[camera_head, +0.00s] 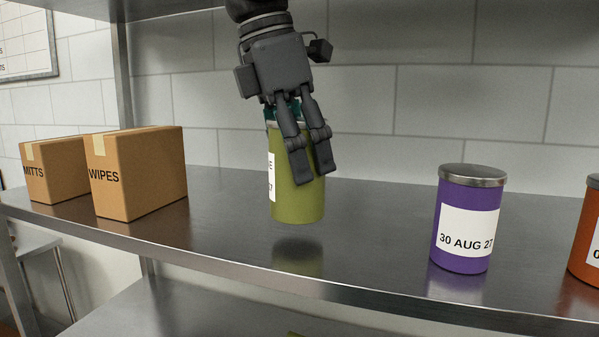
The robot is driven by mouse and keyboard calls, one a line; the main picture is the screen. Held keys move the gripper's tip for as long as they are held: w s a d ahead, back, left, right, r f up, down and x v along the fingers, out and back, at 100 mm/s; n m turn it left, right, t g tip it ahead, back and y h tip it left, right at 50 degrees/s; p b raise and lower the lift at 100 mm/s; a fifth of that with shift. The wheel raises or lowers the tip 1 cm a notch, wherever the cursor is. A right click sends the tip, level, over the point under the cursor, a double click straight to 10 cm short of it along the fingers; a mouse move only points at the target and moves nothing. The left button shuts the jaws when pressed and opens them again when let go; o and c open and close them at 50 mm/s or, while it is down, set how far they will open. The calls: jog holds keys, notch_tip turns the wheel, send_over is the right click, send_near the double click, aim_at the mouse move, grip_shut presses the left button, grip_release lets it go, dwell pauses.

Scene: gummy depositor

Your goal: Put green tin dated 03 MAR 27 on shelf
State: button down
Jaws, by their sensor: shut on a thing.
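My gripper (312,172) reaches down from the top middle of the head view and is shut on a green tin (295,207). The tin is olive green and upright. It hangs a little above the steel shelf (370,240), with a dark shadow and a reflection under it. A white label shows only at the tin's left edge, and its full date cannot be read. The fingers hide part of the tin's upper side and lid.
A purple tin (451,254) marked 30 AUG 27 stands to the right, and an orange tin (590,237) is cut off at the right edge. Cartons marked WIPES (150,178) and MITTS (55,184) stand at the left. The shelf is clear around the held tin.

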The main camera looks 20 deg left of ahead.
jog(key=shift+f, duration=1.1)
jog(key=shift+f, duration=0.15)
jog(key=shift+c, duration=1.6)
grip_release()
jog(key=v, duration=0.3)
jog(key=shift+a+r+p, duration=0.15)
jog(key=shift+r+p, duration=0.15)
jog(key=shift+p, duration=0.1)
jog(key=s+a, duration=0.7)
jog(key=a, duration=0.2)
jog(key=shift+a+p, duration=0.25)
jog(key=shift+p, duration=0.15)
jog(key=shift+f, duration=0.15)
